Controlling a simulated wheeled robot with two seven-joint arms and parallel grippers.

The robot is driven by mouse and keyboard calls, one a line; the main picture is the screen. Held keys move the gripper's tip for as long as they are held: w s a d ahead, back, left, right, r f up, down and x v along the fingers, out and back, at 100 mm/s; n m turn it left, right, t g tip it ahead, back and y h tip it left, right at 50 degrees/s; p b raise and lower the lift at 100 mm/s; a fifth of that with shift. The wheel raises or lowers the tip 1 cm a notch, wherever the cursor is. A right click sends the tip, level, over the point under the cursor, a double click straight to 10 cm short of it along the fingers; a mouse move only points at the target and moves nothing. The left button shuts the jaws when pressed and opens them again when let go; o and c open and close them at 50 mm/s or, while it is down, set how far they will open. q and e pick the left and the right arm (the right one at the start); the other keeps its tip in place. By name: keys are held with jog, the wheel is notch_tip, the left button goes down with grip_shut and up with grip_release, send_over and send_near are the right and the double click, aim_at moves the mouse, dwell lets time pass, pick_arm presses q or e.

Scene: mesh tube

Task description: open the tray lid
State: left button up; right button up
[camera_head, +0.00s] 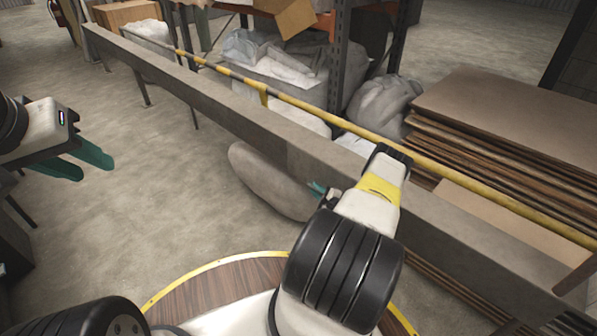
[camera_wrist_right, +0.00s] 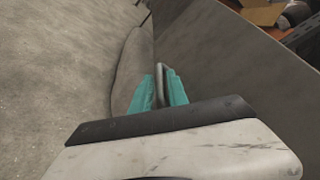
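A long grey trough-like tray (camera_head: 225,108) runs from the upper left to the lower right in the head view. A rounded grey panel (camera_head: 268,180), which looks like its lid, hangs along the near side; it also shows in the right wrist view (camera_wrist_right: 132,62). A thin grey handle (camera_wrist_right: 160,74) stands between the teal fingers of my right gripper (camera_wrist_right: 161,92). The fingers are close together, with the handle filling the narrow gap. In the head view my right arm hides most of this gripper. My left gripper (camera_head: 88,160) is open and empty, apart from the tray.
A yellow rail (camera_head: 300,101) runs behind the tray. Stacked brown boards (camera_head: 510,130) lie at the right. Shelving and wrapped bundles (camera_head: 265,65) stand behind. The concrete floor between my left gripper and the tray is clear.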

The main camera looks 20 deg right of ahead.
grip_shut()
dwell(1.4)
